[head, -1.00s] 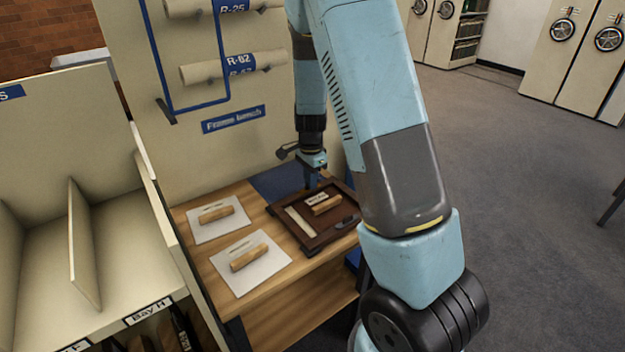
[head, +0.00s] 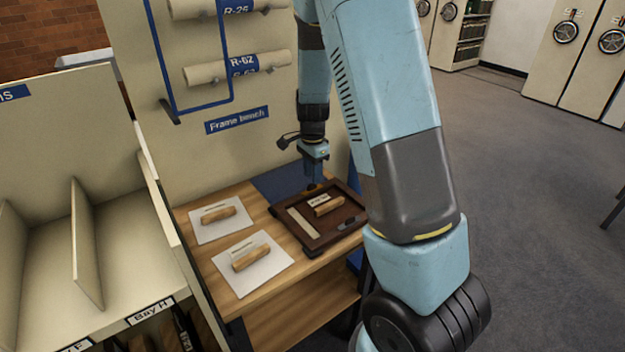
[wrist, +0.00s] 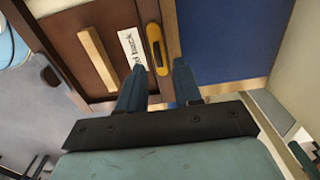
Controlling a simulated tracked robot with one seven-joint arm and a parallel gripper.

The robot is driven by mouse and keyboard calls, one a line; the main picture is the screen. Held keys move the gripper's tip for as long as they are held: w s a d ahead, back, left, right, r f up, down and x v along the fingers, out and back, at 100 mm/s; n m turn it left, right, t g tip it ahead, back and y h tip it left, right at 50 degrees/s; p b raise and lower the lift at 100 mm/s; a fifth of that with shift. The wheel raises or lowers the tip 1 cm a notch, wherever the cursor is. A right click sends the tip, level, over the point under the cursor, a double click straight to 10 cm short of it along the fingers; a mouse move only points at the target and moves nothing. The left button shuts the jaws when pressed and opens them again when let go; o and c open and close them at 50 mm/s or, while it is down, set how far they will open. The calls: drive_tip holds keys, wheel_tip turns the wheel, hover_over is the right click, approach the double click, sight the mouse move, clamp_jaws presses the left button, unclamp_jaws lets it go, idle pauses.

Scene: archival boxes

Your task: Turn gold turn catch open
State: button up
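The gold turn catch (wrist: 155,48) is a rounded yellow bar on the dark wooden frame's rail (wrist: 168,15). In the wrist view its long side runs roughly along that rail, beside the white label (wrist: 131,50). In the head view the frame (head: 312,240) lies flat on the bench, and only a small gold patch shows below my gripper (head: 313,180). In the wrist view my gripper (wrist: 159,72) is open, its two blue fingers apart and empty. The catch is just ahead of the gap between them. Whether either finger touches it I cannot tell.
A dark catch (wrist: 49,76) sits on the frame's opposite side. A wooden bar (wrist: 99,58) stands on the backing. Two pale boards with wooden handles (head: 216,214) (head: 247,262) lie left of the frame. The upright panel (head: 130,60) rises behind the bench.

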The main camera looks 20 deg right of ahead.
wheel_tip(320, 180, up, 10)
drive_tip(key=shift+r, duration=0.2)
idle(0.5)
drive_tip(key=s+r+n+t+y, duration=0.1)
drive_tip(key=s+r+n+t, duration=0.2)
drive_tip(key=s+r+n, duration=0.75)
drive_tip(key=s+r+n+t, duration=0.1)
drive_tip(key=s+r+n, duration=0.1)
drive_tip(key=s, duration=0.7)
drive_tip(key=s+r+n+t+h, duration=0.1)
drive_tip(key=s+r+n, duration=0.1)
drive_tip(key=s+r, duration=0.3)
drive_tip(key=s, duration=0.4)
drive_tip(key=shift+r+t, duration=0.15)
drive_tip(key=shift+t, duration=0.15)
